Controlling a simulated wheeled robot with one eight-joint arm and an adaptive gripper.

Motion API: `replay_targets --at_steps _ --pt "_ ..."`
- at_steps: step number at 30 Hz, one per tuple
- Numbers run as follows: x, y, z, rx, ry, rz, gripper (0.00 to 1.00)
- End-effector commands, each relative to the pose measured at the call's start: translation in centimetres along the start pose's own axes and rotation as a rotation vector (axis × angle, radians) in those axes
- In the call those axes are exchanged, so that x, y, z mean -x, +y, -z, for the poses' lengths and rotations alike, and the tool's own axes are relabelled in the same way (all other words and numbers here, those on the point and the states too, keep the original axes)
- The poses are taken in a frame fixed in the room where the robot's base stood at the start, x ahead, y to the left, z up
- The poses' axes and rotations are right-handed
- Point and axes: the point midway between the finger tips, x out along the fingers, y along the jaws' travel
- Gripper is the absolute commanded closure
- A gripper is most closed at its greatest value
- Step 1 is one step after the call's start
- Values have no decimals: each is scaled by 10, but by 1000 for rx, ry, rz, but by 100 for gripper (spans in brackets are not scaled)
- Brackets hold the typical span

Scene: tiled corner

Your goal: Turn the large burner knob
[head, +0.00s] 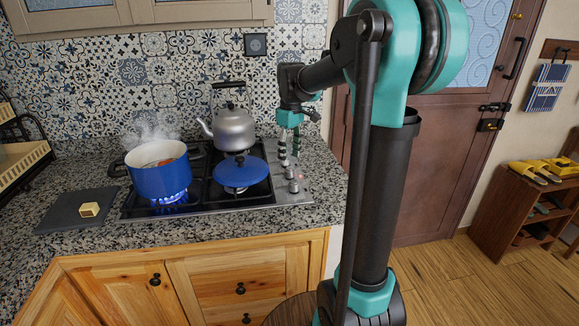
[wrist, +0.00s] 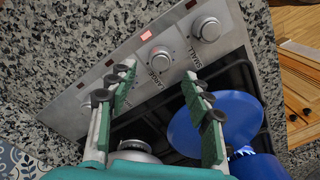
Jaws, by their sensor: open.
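The large burner knob (wrist: 160,57), a round silver knob with "LARGE" printed beside it, sits on the steel control strip in the wrist view. My gripper (wrist: 157,74) is open and empty, its two green-padded fingers with dark tips pointing toward the strip. The knob appears between and just beyond the fingertips; I see no contact. In the head view my gripper (head: 289,155) points down above the right end of the hob (head: 210,202), over the small knobs there.
Another knob (wrist: 207,28) marked "SMALL" sits to the right. A steaming blue pot (head: 160,180) stands over a lit blue flame. A blue lid (head: 240,180) and a grey kettle (head: 233,130) are on the hob close to my gripper. A dark board (head: 60,218) lies left.

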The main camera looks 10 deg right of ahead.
Motion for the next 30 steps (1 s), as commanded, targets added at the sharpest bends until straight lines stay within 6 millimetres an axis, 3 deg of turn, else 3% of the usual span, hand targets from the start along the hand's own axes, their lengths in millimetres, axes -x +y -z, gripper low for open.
replay_targets --at_steps 3,9,21,30 --pt "-21 0 0 0 0 0 50" --pt "-42 0 0 0 0 0 50" --pt "-48 0 0 0 0 0 51" --pt "-48 0 0 0 0 0 88"
